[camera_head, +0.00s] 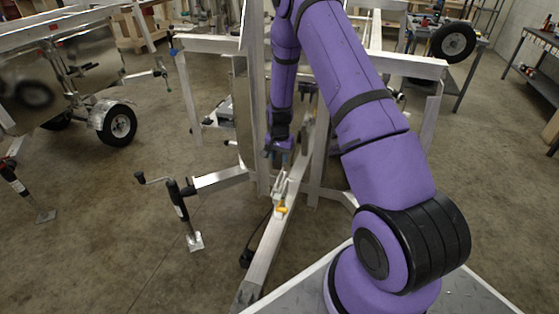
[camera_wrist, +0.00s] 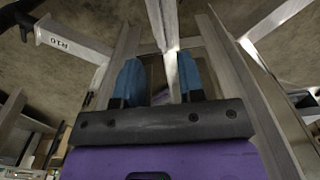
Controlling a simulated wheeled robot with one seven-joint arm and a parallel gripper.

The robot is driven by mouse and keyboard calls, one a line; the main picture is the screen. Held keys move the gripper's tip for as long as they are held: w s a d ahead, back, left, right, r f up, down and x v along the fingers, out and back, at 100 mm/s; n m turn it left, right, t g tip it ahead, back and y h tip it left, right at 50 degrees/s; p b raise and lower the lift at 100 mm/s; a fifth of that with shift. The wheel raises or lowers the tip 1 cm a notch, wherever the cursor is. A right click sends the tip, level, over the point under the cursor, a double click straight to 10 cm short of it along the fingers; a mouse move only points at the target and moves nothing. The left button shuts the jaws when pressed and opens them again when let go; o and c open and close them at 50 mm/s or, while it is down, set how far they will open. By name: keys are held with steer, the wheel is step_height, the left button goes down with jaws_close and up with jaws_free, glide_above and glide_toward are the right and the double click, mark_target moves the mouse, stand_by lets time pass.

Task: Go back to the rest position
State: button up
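My gripper shows in the wrist view (camera_wrist: 161,75) with its two blue fingers spread apart and nothing held between them. In the head view my purple arm reaches forward and down, and its wrist end is beside the upright beams of an aluminium trailer frame (camera_head: 225,180). In the wrist view, trailer beams (camera_wrist: 225,65) run close on both sides of the fingers. I cannot tell whether the fingers touch the metal.
A latch with a yellow part (camera_head: 281,208) sits on the trailer's tongue beam. A black jack (camera_head: 183,212) stands to its left. Another trailer with a wheel (camera_head: 118,124) is at the left. A workbench (camera_head: 536,68) stands at the right. Concrete floor is open at the front left.

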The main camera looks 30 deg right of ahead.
stand_by(0.4)
steer(key=s+a+r+n+t, duration=0.1)
steer(key=s+a+r+n, duration=0.15)
steer(key=r, duration=0.85)
steer(key=s+a+r+n+t, duration=0.1)
steer(key=s+a+r, duration=0.25)
steer(key=r, duration=0.75)
steer(key=s+a+r+n+t, duration=0.1)
steer(key=s+a+r+n, duration=0.15)
steer(key=r, duration=0.95)
steer(key=s+a+r+n, duration=0.1)
steer(key=s+r, duration=0.3)
steer(key=s, duration=0.4)
steer(key=s+a+r+n+t, duration=0.1)
steer(key=s+a+r+n, duration=0.1)
steer(key=s, duration=0.7)
steer(key=s+a+r+n+t, duration=0.1)
steer(key=s+a+r, duration=0.2)
steer(key=s+r, duration=0.3)
steer(key=s, duration=0.2)
steer(key=shift+s+a, duration=0.3)
steer(key=shift+s, duration=0.1)
